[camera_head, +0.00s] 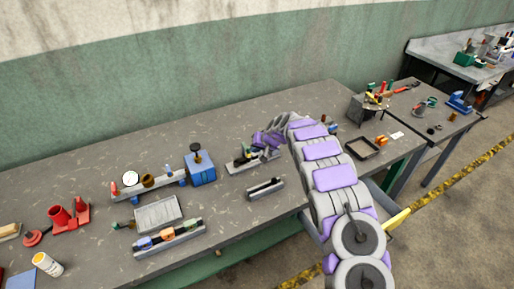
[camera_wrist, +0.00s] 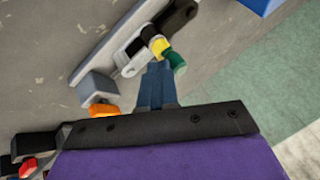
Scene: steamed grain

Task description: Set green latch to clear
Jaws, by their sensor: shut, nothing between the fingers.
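The green latch (camera_wrist: 176,62) shows in the wrist view as a short green-tipped handle with a yellow band, on a black mount at the end of a grey metal fixture (camera_wrist: 118,42). My gripper (camera_wrist: 157,70) is shut and empty, its bluish fingertips right beside the green tip and just below the yellow band. I cannot tell whether they touch. In the head view my gripper (camera_head: 262,141) is over the grey fixture (camera_head: 250,165) on the workbench, and my purple and grey arm covers part of that area.
The workbench (camera_head: 100,180) also holds a blue box (camera_head: 201,168), a grey slotted block (camera_head: 265,189) in front of the fixture, and a dark tray (camera_head: 362,148) to the right. An orange piece (camera_wrist: 103,110) is close to my gripper in the wrist view. The green wall stands behind.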

